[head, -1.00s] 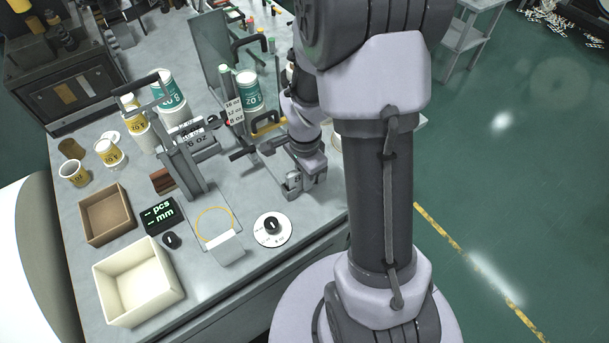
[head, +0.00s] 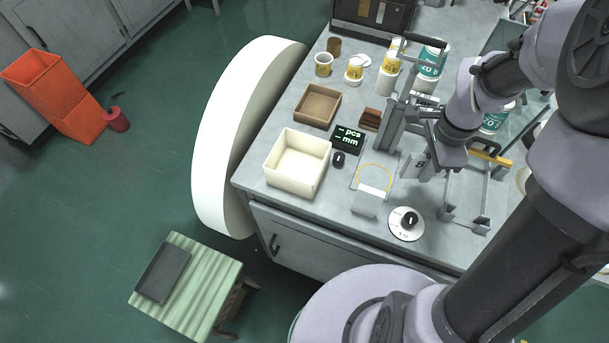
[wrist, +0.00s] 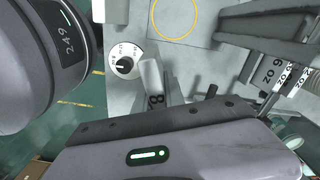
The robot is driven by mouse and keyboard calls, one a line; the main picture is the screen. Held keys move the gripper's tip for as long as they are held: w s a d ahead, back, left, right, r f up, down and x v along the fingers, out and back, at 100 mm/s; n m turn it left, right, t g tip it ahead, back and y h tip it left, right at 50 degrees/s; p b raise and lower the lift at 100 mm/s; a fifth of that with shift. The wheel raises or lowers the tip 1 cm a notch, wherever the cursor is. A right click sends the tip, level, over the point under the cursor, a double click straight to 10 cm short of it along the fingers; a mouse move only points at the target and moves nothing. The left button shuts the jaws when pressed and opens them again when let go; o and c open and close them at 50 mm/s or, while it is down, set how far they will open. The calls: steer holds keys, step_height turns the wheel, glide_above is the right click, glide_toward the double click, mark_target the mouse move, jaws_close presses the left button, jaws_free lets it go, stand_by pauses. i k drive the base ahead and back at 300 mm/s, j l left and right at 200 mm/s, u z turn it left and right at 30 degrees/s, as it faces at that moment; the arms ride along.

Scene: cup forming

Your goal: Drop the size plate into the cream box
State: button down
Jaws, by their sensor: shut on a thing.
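The size plate (head: 415,166) is a small pale grey plate with a dark "8" on it. It hangs from my gripper (head: 430,160) above the bench, between the dial and the upright press-like stand. In the wrist view the plate (wrist: 154,84) shows beyond the edge of my gripper's body, with its "8" partly seen; the fingertips are mostly hidden. My gripper is shut on the plate. The cream box (head: 284,186) is an open square box near the bench's left front corner, to the left of my gripper. It looks empty.
A brown open box (head: 306,121) stands behind the cream box. A black display (head: 347,137), a dark knob (head: 338,159) and the upright stand (head: 393,125) lie between the cream box and my gripper. A white dial (head: 406,224) sits near the front edge.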

mark_target(306, 169)
steer(key=u, duration=0.75)
steer(key=i+j+z, duration=0.15)
steer(key=j, duration=0.2)
steer(key=i+j+z, duration=0.15)
steer(key=j, duration=0.25)
